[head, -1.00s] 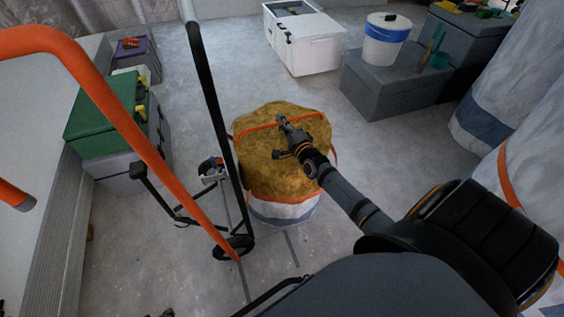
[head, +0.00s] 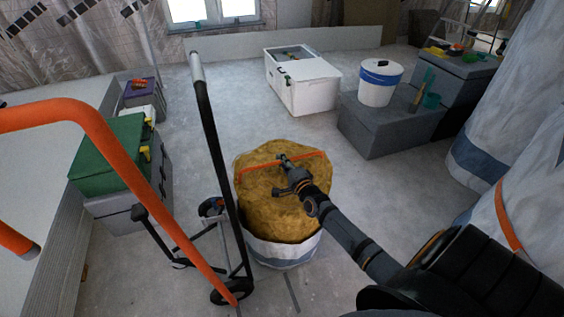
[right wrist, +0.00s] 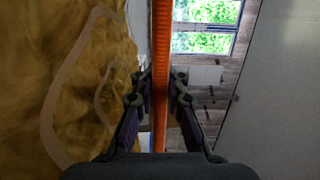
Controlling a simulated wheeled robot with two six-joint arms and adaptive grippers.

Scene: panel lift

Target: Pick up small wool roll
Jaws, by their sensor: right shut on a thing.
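The small wool roll (head: 275,213) is a brown-yellow bundle of wool in a white wrap, with an orange strap (head: 312,156) across its top. It stands upright in the middle of the head view; I cannot tell if its base touches the floor. My right gripper (head: 284,172) is over the top of the roll, shut on the orange strap. In the right wrist view the strap (right wrist: 160,40) runs between the fingers (right wrist: 160,95), with the wool (right wrist: 60,80) close on the left. My left gripper is not in view.
A hand truck (head: 218,150) with a black pole and wheels stands close left of the roll. An orange tube (head: 140,150) crosses the left foreground. A green-lidded box (head: 108,150), a white box (head: 305,85) and a grey box with a bucket (head: 380,85) stand farther back. Grey floor is clear between them.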

